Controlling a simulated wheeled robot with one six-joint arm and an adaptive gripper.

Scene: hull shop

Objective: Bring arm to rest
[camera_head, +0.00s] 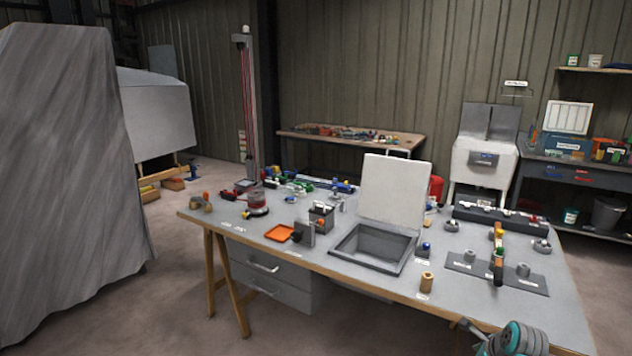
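A grey and teal rounded part, which looks like a piece of my arm, shows at the bottom right, in front of the near edge of the workbench (385,284). Most of the arm lies outside the picture. My gripper's fingers do not show, so I cannot see what they hold, if anything.
A draped grey shape (65,190) fills the left. Floor is open at front left.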

